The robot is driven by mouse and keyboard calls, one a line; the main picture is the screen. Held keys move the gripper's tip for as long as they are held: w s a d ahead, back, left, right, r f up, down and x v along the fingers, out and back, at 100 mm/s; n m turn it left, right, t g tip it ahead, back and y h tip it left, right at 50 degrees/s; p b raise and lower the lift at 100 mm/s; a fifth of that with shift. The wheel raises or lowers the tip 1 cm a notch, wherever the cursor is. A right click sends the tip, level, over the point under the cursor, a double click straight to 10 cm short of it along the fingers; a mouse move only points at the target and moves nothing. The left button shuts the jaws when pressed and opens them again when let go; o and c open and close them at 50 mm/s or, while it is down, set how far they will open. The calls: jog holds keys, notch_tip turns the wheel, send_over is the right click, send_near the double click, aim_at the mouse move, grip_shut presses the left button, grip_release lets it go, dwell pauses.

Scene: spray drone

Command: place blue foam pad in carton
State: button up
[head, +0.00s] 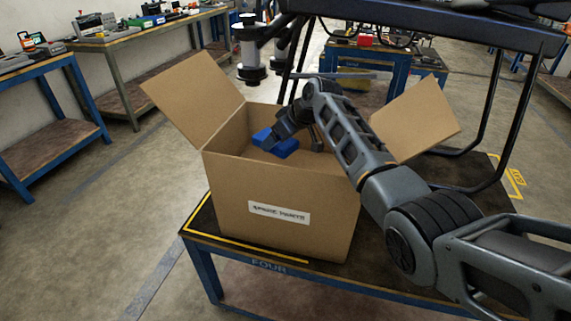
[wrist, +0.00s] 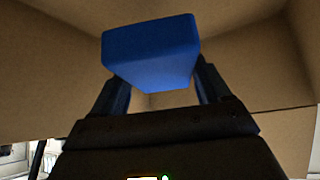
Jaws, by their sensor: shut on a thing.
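An open cardboard carton (head: 240,185) with a white label stands on a blue-legged table, its side flaps spread outward. My gripper (head: 277,143) reaches into the carton's opening from the right and is shut on the blue foam pad (head: 284,149). The pad is at about rim height or a little below, inside the opening. In the wrist view the blue foam pad (wrist: 152,52) sits between the two fingers of my gripper (wrist: 155,85), with brown carton walls around it. Whether the pad touches the carton floor cannot be told.
The table (head: 275,266) under the carton has a yellow edge line. A dark drone frame (head: 420,18) stands over the table behind and to the right. The left flap (head: 195,90) and right flap (head: 415,115) stick out. Workbenches line the back left; the floor at left is clear.

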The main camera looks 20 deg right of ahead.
aim_at(292, 146)
jog(key=shift+f, duration=3.45)
jog(key=shift+f, duration=0.1)
jog(key=o, duration=1.1)
jog(key=shift+c, duration=0.2)
jog(key=shift+r, duration=0.25)
jog(key=p+v, duration=0.1)
jog(key=v, duration=1.1)
jog(key=shift+s+f, duration=0.1)
jog(key=shift+f, duration=0.05)
